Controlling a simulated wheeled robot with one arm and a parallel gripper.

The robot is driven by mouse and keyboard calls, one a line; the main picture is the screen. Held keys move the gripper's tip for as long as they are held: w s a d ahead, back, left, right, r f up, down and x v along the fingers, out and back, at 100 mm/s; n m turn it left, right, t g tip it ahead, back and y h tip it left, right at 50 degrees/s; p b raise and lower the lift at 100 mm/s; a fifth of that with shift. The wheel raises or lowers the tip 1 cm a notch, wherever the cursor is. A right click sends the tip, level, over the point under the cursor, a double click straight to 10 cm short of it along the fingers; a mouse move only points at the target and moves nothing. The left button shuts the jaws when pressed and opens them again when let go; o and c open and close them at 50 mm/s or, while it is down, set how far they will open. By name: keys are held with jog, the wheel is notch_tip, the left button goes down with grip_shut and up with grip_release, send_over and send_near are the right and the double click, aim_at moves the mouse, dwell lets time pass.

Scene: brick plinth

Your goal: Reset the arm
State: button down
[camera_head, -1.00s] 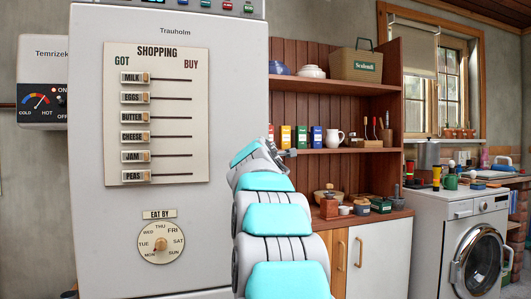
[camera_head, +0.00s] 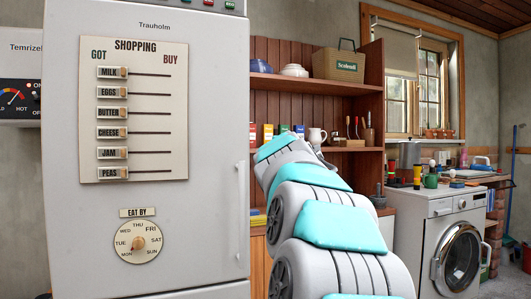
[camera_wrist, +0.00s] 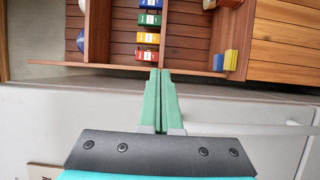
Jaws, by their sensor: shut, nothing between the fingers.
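My gripper (camera_wrist: 160,100) shows in the wrist view, with its two green fingers shut together and nothing between them. It is in front of the pale fridge door (camera_wrist: 60,115), near the wooden shelf unit. In the head view my arm (camera_head: 320,210) reaches from the lower right up toward the shelves, and its own links hide most of the gripper.
The fridge (camera_head: 210,220) with its shopping board (camera_head: 135,165) stands left of my arm. The wooden shelf unit (camera_head: 340,88) holds several boxes and pots. A washing machine (camera_head: 440,235) stands at the right.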

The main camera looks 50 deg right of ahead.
jog(key=shift+s+d+f, duration=0.1)
jog(key=shift+s, duration=0.15)
jog(key=w+a+f+m+g+y, duration=0.1)
jog(key=w+a+f+y, duration=0.15)
jog(key=a+f, duration=0.5)
jog(key=w+a+f+m+g+y, duration=0.1)
jog(key=a+f+y, duration=0.2)
jog(key=a+f, duration=0.4)
jog(key=s+a+f+m+g+y, duration=0.1)
jog(key=s+a+f+g+y, duration=0.15)
jog(key=a+f, duration=0.5)
jog(key=s+a+f+m+g+y, duration=0.1)
jog(key=s+a+f, duration=0.2)
jog(key=a+f, duration=0.5)
jog(key=s+a+f+m+g+y, duration=0.1)
jog(key=s+a+f+g, duration=0.1)
jog(key=s+a+f, duration=0.4)
jog(key=s+a+f+m+g+y, duration=0.1)
jog(key=s+a+f, duration=0.5)
jog(key=s, duration=0.7)
jog(key=s+a+f+m+g+y, duration=0.2)
jog(key=s+a+f+g, duration=0.3)
jog(key=s, duration=0.4)
notch_tip(320, 180, down, 2)
jog(key=shift+s+a+f+y, duration=0.15)
jog(key=shift+a+f+y, duration=0.15)
jog(key=shift+a, duration=0.4)
